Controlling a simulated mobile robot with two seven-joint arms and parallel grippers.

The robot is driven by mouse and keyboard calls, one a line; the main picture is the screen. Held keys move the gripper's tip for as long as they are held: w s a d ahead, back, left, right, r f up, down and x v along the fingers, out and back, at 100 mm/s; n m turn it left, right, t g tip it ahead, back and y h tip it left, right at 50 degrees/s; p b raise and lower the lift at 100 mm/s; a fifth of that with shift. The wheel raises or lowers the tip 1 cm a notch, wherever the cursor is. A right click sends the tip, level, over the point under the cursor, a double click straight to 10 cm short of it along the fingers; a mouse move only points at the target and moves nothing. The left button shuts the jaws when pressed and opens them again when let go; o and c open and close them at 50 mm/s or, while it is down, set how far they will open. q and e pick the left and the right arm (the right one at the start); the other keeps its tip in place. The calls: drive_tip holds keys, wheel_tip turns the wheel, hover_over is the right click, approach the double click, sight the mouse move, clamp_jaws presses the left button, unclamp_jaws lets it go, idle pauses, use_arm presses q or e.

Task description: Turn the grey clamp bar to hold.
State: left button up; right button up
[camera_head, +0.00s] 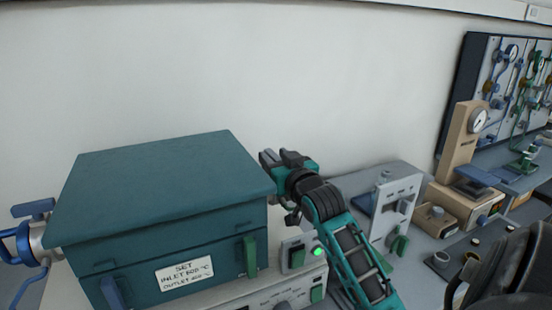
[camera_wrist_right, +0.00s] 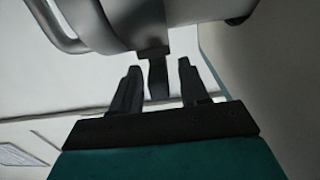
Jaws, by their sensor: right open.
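My right gripper (camera_head: 280,158) reaches past the right rear corner of the teal furnace (camera_head: 165,185). In the right wrist view the right gripper (camera_wrist_right: 158,85) is open, with its two dark fingers apart. A dark grey bar (camera_wrist_right: 157,75), which looks like the clamp bar, sits between the fingers, with small gaps on both sides. It projects from a rounded grey metal fitting (camera_wrist_right: 150,25) with a curved pipe at its left. In the head view I cannot make out the bar; the furnace and gripper are in the way. My left gripper is not in view.
A silver fitting with a blue lever (camera_head: 33,209) is at the furnace's left side. A grey panel unit (camera_head: 393,210) stands right of my arm, and a tan gauge stand (camera_head: 460,145) is farther right. The white wall is close behind the furnace.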

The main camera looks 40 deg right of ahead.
drive_tip(key=shift+c, duration=1.4)
clamp_jaws()
